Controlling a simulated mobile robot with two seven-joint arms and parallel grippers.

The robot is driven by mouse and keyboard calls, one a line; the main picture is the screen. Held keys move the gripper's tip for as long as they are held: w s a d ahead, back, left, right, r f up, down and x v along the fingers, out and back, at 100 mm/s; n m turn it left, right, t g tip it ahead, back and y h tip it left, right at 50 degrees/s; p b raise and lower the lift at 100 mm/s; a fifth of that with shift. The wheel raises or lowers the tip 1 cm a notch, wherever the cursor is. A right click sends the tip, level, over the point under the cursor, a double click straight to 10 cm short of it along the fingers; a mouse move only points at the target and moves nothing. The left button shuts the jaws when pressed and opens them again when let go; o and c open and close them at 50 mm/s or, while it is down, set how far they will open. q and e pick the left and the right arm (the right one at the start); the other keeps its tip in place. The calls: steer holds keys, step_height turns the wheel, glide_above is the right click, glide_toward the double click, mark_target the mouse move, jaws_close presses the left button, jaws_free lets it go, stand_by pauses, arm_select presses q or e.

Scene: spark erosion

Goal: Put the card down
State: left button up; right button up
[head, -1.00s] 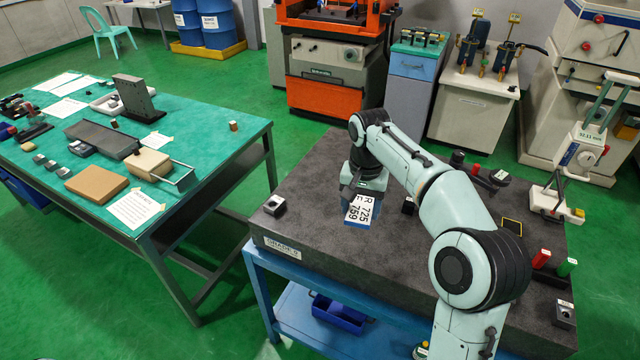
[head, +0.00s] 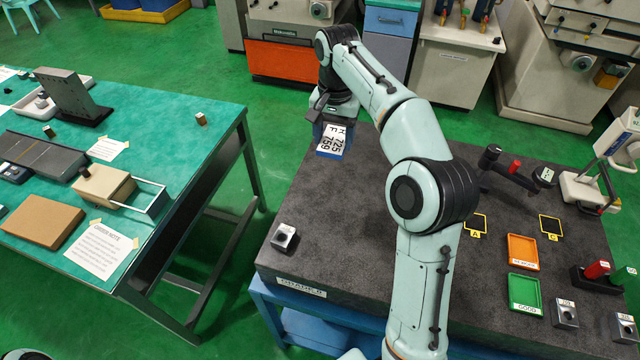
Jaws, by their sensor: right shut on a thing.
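The card (head: 333,142) is white with a blue lower edge and dark printed letters and numbers. My right gripper (head: 332,122) is shut on it, near the far left edge of the dark granite surface plate (head: 330,215). The card hangs below the gripper with its printed face toward the camera. I cannot tell whether its lower edge touches the plate. The fingertips are partly hidden by the card and gripper body. My left gripper is not in view.
An orange tray (head: 522,252) and a green tray (head: 525,293) lie at the plate's right. Small frames marked A (head: 476,226) and C (head: 550,227) lie behind. A metal block (head: 283,238) stands near the left edge. The green table (head: 190,130) is beyond a gap.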

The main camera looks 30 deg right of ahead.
steer(key=b, duration=0.2)
glide_toward(332, 200)
steer(key=shift+s+f, duration=0.2)
steer(key=shift+s, duration=0.05)
step_height(332, 200, down, 6)
steer(key=shift+w, duration=0.15)
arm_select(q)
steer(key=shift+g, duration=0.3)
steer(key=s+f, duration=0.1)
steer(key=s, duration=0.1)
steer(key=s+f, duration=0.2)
arm_select(e)
steer(key=shift+w+a, duration=0.1)
steer(key=shift+f, duration=0.15)
steer(key=o, duration=1.1)
